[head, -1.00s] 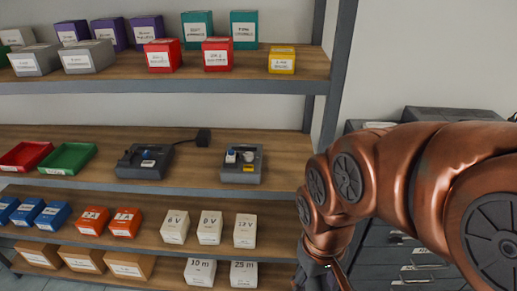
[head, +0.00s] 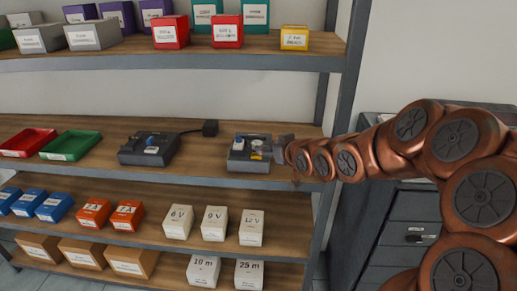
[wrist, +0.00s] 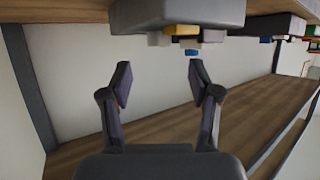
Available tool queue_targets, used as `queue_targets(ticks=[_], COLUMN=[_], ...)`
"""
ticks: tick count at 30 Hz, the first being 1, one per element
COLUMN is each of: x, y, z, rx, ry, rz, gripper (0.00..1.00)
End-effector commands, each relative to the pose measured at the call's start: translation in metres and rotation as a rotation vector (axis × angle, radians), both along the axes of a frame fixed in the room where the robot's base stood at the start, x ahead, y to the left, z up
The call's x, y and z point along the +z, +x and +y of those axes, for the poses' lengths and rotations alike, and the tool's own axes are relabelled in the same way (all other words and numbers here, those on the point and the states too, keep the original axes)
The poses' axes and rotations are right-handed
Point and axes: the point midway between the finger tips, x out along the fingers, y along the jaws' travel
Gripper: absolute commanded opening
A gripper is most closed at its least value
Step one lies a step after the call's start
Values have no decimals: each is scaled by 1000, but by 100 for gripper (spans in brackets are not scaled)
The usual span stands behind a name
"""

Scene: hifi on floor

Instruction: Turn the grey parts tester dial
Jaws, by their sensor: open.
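The grey parts tester (head: 235,166) stands on the middle shelf, towards its right end. Its top carries small light parts and a yellow patch; the dial is too small to pick out surely. My gripper (head: 284,147) is at the tester's right side in the head view, small and partly merged with it. In the wrist view my gripper (wrist: 160,77) is open and empty, its two fingers apart. A grey box with yellow, white and blue parts, apparently the tester (wrist: 178,17), is at the top of that view, beyond the fingertips. I cannot tell whether they touch.
A second dark device (head: 133,155) with a cable to a black block (head: 210,128) stands to the left. Green (head: 72,145) and red (head: 25,143) trays lie further left. Boxes fill the shelves above and below. A shelf post (head: 340,90) stands right of the tester.

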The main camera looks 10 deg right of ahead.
Motion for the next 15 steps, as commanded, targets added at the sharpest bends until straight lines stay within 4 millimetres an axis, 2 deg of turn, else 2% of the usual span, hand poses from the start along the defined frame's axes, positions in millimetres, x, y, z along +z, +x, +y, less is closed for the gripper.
queue_targets(ticks=[8,15], x=[-4,-12], y=[15,36], z=[3,9], rx=[3,5], ry=[11,8], rz=[-21,-22], gripper=[62,62])
